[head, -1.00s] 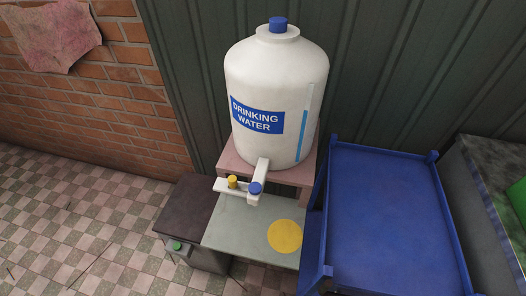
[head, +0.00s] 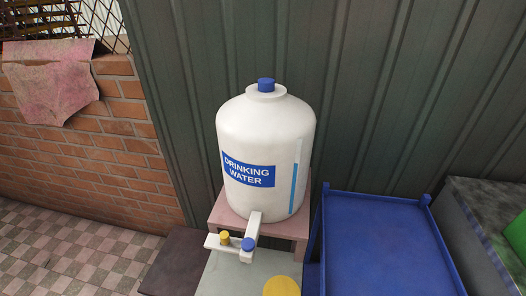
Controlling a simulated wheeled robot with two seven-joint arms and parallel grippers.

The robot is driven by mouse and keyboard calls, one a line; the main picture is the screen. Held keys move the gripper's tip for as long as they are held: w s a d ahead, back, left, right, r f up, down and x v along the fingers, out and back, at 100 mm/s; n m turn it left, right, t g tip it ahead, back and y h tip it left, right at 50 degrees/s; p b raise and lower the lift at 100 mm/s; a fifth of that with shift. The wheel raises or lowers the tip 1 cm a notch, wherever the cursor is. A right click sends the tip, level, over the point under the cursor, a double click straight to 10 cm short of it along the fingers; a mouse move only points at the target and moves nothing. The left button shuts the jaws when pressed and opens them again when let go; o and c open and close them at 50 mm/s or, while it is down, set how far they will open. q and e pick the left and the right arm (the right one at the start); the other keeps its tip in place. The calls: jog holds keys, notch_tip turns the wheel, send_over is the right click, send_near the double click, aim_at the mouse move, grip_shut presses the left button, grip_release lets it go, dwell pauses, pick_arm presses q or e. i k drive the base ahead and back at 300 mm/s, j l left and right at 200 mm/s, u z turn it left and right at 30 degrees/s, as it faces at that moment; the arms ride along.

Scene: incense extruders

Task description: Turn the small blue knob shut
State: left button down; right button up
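The small blue knob (head: 248,243) sits at the front end of the white tap (head: 254,229) at the foot of a white drinking water tank (head: 266,150). A small yellow knob (head: 224,237) stands on the tap's side branch, just left of the blue knob. The blue knob's exact turn angle cannot be told. The tank carries a blue label reading "DRINKING WATER" and a level strip with a blue lower part on its right side. Neither of my grippers shows in the head view.
The tank stands on a pink stand (head: 298,228). Below the tap is a pale grey surface (head: 225,275) with a yellow disc (head: 282,286) on it. A blue tray-like cart (head: 385,245) is close on the right, a dark box (head: 175,262) on the left. Tiled floor lies open at left.

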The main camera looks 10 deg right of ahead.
aim_at(266, 84)
jog(key=k+z, duration=0.1)
jog(key=z, duration=0.3)
jog(key=k+z, duration=0.15)
jog(key=z, duration=0.3)
jog(key=k+z, duration=0.1)
jog(key=z, duration=0.3)
jog(key=k+z, duration=0.15)
jog(key=z, duration=0.3)
